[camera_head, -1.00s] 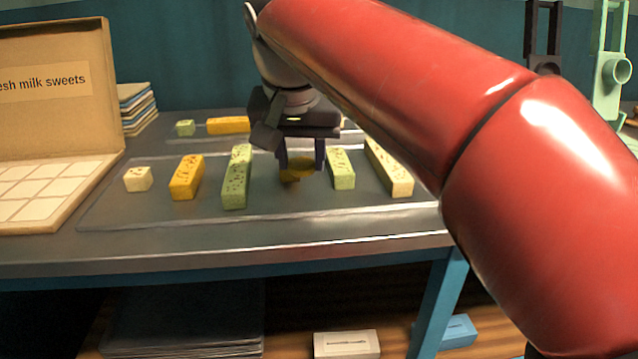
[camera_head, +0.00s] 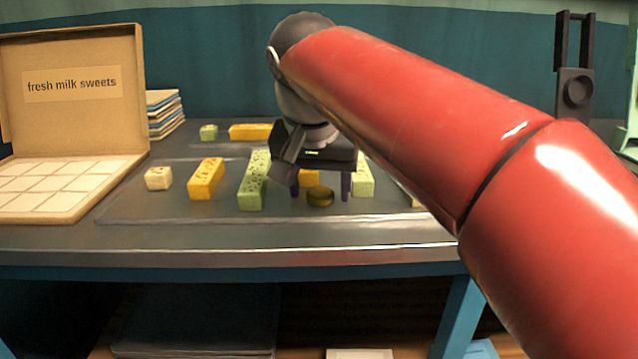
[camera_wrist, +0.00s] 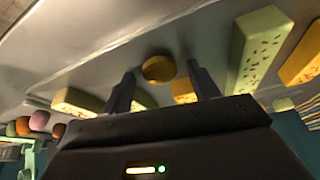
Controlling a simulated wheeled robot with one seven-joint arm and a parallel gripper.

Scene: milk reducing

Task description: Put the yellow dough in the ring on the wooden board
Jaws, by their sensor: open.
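A dark yellow round disc, which looks like the yellow dough (camera_head: 320,197), shows low between the fingers of my gripper (camera_head: 320,190) above the grey tray. In the wrist view the disc (camera_wrist: 158,69) shows between and just beyond the two fingertips of my gripper (camera_wrist: 160,76). The fingers are apart, with a gap visible on both sides of the disc. I cannot tell whether the disc rests on the tray surface. I make out no ring or wooden board in these views.
Yellow, green and pale sweet bars stand on the grey tray (camera_head: 150,215); a green bar (camera_head: 252,182) is close left of my gripper. An open box marked "fresh milk sweets" (camera_head: 75,110) stands at the left. The tray's front strip is clear.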

